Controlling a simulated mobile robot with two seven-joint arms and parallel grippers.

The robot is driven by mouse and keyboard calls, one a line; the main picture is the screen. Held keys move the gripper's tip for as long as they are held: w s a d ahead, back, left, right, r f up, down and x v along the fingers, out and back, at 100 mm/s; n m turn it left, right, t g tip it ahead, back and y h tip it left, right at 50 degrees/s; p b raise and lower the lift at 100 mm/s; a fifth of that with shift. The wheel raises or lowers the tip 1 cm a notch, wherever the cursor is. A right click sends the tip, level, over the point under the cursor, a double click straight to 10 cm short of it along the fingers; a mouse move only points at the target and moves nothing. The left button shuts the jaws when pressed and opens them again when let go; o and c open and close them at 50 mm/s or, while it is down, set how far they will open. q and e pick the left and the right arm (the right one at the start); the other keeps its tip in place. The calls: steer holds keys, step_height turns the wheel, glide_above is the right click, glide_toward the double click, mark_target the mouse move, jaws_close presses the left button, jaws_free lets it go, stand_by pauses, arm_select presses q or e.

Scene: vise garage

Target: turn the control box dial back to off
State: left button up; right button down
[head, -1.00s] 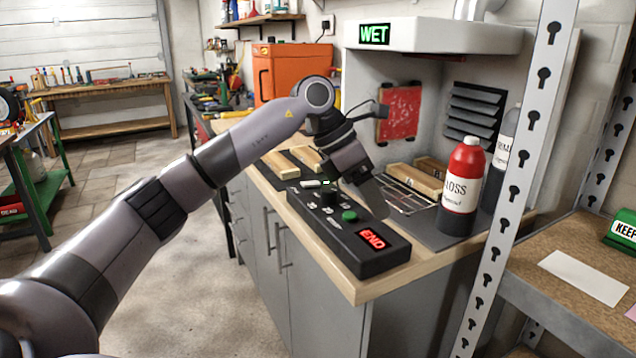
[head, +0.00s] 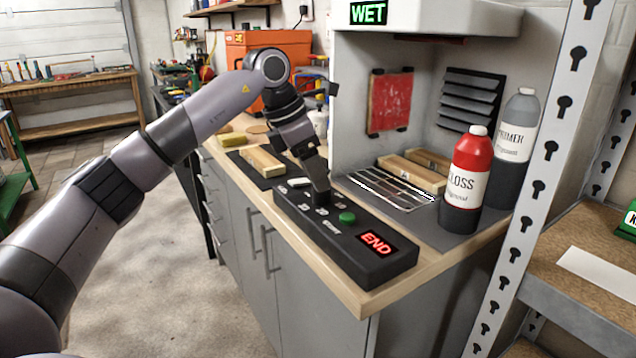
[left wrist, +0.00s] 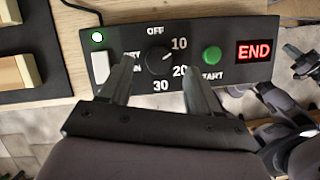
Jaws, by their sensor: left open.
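The black control box (head: 372,262) lies on the wooden counter. Its red display reads END. The dark dial (left wrist: 160,62) shows in the left wrist view, ringed by OFF, 10, 20 and 30; its white mark points up and right, toward 10. My left gripper (head: 320,196) points down at the dial and largely hides it in the head view. In the left wrist view the open fingers (left wrist: 160,72) stand on either side of the dial, apart from it. My right gripper does not show in the head view; grey parts of my body at the wrist view's right edge may include it.
A green START button (head: 347,217) sits beside the dial. The red GLOSS bottle (head: 466,180), grey PRIMER bottle (head: 515,130) and wooden block (head: 262,161) are nearby. A perforated post (head: 548,150) stands at right.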

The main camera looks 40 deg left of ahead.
mark_target(322, 194)
arm_select(q)
steer(key=shift+x, duration=1.55)
steer(key=c, duration=1)
